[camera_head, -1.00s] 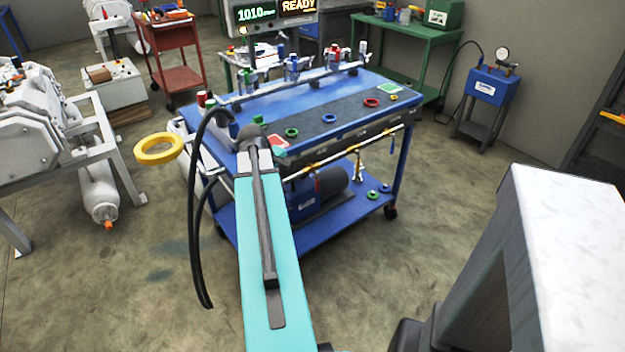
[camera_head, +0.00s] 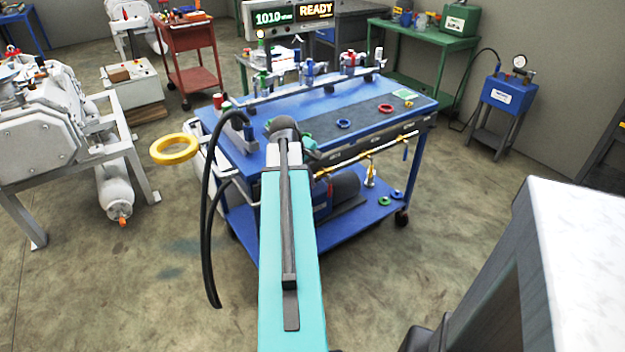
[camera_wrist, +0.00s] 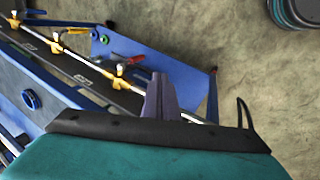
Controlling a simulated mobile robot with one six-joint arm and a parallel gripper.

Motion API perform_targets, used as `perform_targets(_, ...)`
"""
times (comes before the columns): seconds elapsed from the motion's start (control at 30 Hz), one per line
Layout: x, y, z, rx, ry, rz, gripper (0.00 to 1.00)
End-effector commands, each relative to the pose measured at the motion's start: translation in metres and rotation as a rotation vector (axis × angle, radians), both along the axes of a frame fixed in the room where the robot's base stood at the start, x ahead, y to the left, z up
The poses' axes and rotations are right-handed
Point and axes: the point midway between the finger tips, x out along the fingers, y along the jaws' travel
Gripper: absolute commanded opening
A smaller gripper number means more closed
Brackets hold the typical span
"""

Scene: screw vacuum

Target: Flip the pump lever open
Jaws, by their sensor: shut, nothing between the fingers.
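My gripper (camera_wrist: 161,88) shows in the wrist view with its dark fingers together and nothing between them. It is over the front edge of the blue cart (camera_head: 225,150), where a silver pipe (camera_wrist: 85,55) with yellow valve fittings runs. A small red lever (camera_wrist: 135,59) stands by the nearest yellow fitting (camera_wrist: 119,82), just left of the fingers and apart from them in the picture. I cannot tell whether this is the pump lever. In the head view my teal arm hides the fingertips and part of the cart. A dark cylindrical pump body (camera_head: 345,186) lies on the lower shelf.
A yellow ring (camera_head: 174,149) and black hoses (camera_head: 207,220) show left of my arm. Blue (camera_head: 343,124) and red (camera_head: 386,108) rings lie on the cart top. A white-topped block (camera_head: 590,240) fills the right foreground. Open floor (camera_head: 440,220) lies right of the cart.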

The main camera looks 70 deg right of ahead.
Motion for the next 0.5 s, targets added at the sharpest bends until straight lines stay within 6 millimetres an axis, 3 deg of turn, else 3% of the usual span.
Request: perform_targets(0.5, -0.009, -0.021, -0.056, 0.002, 0.001, -0.002, 0.0)
